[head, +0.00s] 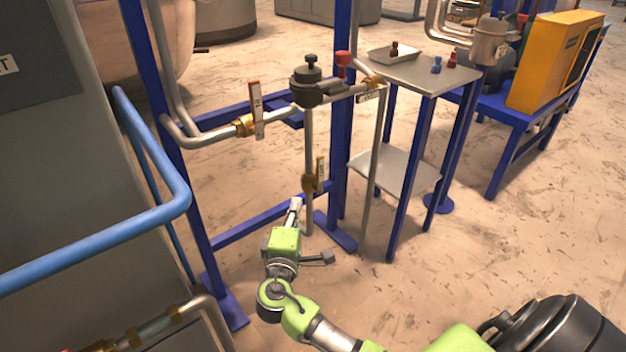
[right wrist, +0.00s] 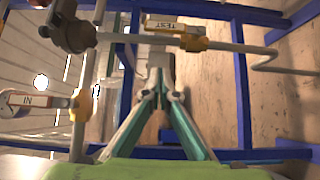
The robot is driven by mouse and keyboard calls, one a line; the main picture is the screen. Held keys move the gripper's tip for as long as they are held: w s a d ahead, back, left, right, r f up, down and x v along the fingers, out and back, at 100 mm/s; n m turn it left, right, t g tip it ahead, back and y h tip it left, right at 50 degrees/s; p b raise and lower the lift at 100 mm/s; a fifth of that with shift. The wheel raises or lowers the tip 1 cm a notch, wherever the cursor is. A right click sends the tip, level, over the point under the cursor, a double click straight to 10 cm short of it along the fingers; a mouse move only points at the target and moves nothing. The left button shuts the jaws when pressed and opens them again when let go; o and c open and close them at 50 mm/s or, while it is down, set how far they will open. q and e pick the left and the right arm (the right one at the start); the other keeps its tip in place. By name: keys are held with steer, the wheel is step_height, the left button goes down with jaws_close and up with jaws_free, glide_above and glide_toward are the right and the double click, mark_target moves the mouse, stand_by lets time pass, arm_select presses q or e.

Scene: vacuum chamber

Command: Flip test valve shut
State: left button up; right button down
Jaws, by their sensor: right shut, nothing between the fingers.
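The test valve has a brass body (head: 310,183) on the vertical pipe under the dark round regulator. Its tagged lever (head: 320,167) lies along that pipe. In the right wrist view the lever, marked TEST (right wrist: 174,26), runs along the pipe beside the yellow body (right wrist: 194,42). My right gripper (head: 297,203) is shut and empty, just left of and slightly below the valve. In the right wrist view its fingertips (right wrist: 160,65) meet short of the lever, apparently with a gap. My left gripper is not in view.
The IN valve (right wrist: 35,100) sits on the left pipe, its lever across the pipe (head: 257,110). The regulator (head: 308,85) is above. Blue posts and a low blue crossbar (head: 250,222) frame the pipes.

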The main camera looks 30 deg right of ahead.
steer(key=b, duration=0.1)
glide_toward(320, 176)
steer(key=shift+w+d+r, duration=1.2)
steer(key=shift+w+d, duration=0.35)
steer(key=shift+w, duration=1.35)
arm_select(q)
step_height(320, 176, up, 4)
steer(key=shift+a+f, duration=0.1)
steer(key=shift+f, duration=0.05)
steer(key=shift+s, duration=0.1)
arm_select(e)
steer(key=shift+w, duration=0.1)
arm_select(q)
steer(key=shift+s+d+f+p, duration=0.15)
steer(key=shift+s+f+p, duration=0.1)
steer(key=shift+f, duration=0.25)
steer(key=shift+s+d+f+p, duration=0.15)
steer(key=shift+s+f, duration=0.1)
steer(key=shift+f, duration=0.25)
arm_select(e)
steer(key=shift+d+r+m+y, duration=0.2)
steer(key=shift+d+m+y, duration=0.1)
